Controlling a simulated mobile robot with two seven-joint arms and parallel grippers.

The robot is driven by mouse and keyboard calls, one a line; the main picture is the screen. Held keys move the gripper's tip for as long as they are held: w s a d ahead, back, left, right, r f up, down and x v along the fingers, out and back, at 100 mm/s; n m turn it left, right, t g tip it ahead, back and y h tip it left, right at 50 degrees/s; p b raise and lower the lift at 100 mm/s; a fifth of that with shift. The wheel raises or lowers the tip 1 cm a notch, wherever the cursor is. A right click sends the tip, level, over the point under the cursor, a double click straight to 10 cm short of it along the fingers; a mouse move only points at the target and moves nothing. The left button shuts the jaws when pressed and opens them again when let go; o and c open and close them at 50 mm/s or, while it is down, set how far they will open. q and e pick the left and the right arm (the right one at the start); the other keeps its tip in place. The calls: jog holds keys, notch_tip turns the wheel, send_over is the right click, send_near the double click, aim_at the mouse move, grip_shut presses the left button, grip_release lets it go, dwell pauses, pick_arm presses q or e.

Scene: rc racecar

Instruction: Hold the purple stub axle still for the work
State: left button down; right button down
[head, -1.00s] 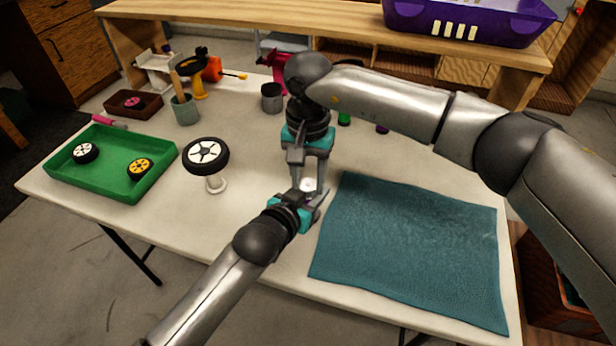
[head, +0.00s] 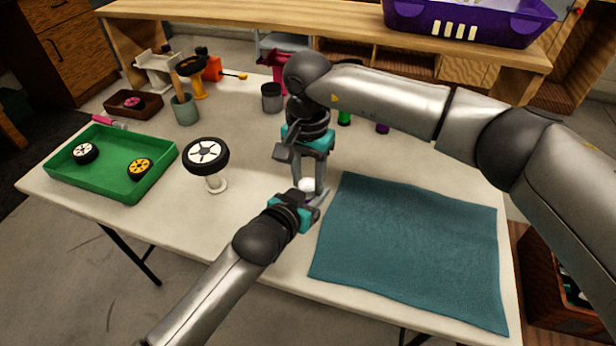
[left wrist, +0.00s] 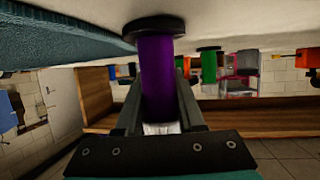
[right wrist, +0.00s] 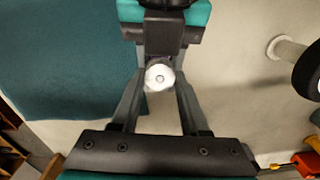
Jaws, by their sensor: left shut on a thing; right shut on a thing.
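The purple stub axle (left wrist: 157,72) shows in the left wrist view as a purple cylinder on a dark round base (left wrist: 153,28) at the table surface, in an upside-down picture. My left gripper (head: 312,198) is shut on it from the side. A small white round piece (right wrist: 160,76) is at the axle's upper end, between the fingers of my right gripper (head: 309,184), which is shut on it from above. The piece also shows in the head view (head: 307,185). In the head view the grippers mostly hide the axle.
A teal mat (head: 415,250) lies just right of the grippers. A wheel (head: 206,154) on a white stub axle (head: 216,185) stands to the left. A green tray (head: 122,192) with two wheels is farther left. Cups and tools line the back of the white table (head: 250,225).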

aim_at(308, 184)
jog(key=m, duration=0.5)
dwell(0.5)
jog(key=shift+c, duration=1.9)
grip_release()
notch_tip(308, 184, up, 12)
